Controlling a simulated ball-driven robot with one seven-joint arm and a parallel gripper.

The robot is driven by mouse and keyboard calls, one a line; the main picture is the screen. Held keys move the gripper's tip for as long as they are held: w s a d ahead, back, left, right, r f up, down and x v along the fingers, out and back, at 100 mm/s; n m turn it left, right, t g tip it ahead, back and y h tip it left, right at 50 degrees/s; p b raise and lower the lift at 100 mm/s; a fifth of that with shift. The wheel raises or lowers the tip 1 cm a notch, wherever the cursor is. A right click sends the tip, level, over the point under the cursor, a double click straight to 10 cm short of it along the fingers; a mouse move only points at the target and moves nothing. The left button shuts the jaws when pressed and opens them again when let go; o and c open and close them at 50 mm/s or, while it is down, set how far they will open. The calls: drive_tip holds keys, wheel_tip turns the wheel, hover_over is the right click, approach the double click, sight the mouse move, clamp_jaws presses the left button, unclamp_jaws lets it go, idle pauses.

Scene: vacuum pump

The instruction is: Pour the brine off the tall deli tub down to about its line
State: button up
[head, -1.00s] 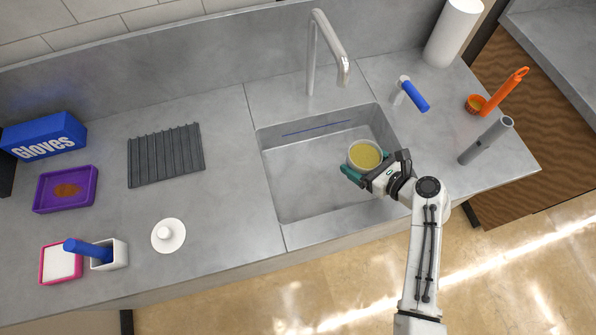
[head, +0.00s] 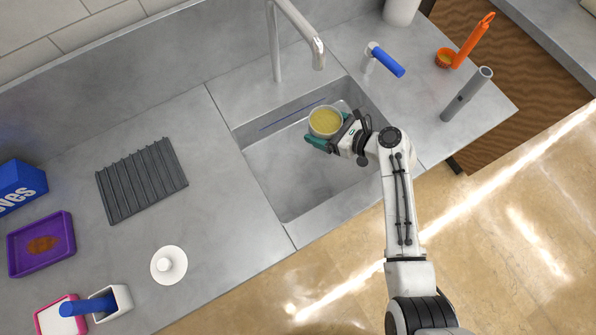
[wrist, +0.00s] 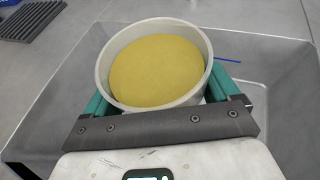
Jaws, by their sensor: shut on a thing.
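The deli tub (head: 325,122) is a pale round tub with yellow liquid showing inside. My gripper (head: 328,132) is shut on the tub and holds it above the sink (head: 300,190). In the wrist view the tub (wrist: 103,72) sits between the green fingers, and the yellow brine (wrist: 158,65) fills much of the opening, below the rim. The liquid surface lies off-centre in the opening in that view. I see no stream leaving the rim. The tub's lower side and any line on it are hidden.
A faucet (head: 300,30) stands behind the sink. A white round lid with a knob (head: 169,265) and a ribbed grey mat (head: 140,180) lie on the left counter. A blue-handled item (head: 385,60), a grey tube (head: 465,95) and an orange tool (head: 472,42) are at the right.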

drive_tip(key=shift+f+b, duration=2.35)
drive_tip(key=shift+f, duration=0.4)
drive_tip(key=shift+s+a+r, duration=0.1)
drive_tip(key=shift+s, duration=0.05)
drive_tip(key=shift+s+a+r+n+t+b, duration=0.2)
drive_tip(key=shift+s+r+n+t+b, duration=0.25)
drive_tip(key=shift+n+t+b, duration=0.2)
drive_tip(key=shift+s+a+r+n+t+b, duration=0.3)
drive_tip(key=shift+s+r+n+t+b, duration=0.25)
drive_tip(key=shift+n+b, duration=0.4)
drive_tip(key=shift+s+a+r+n+t+b, duration=0.35)
drive_tip(key=shift+s+n+b, duration=0.25)
drive_tip(key=shift+b, duration=0.5)
idle(1.8)
drive_tip(key=w+m+p, duration=0.1)
drive_tip(key=p, duration=0.1)
drive_tip(key=shift+d+r+g+p, duration=0.3)
drive_tip(key=shift+d+r+g, duration=0.05)
drive_tip(key=shift+d+r, duration=0.05)
drive_tip(key=shift+w+d+f+m+g+p, duration=0.1)
drive_tip(key=shift+w+f+m+g+p, duration=0.2)
drive_tip(key=shift+f, duration=0.25)
drive_tip(key=shift+w+d+f+m+g+p, duration=0.1)
drive_tip(key=shift+w+f+m+g, duration=0.1)
drive_tip(key=shift+f+m, duration=0.3)
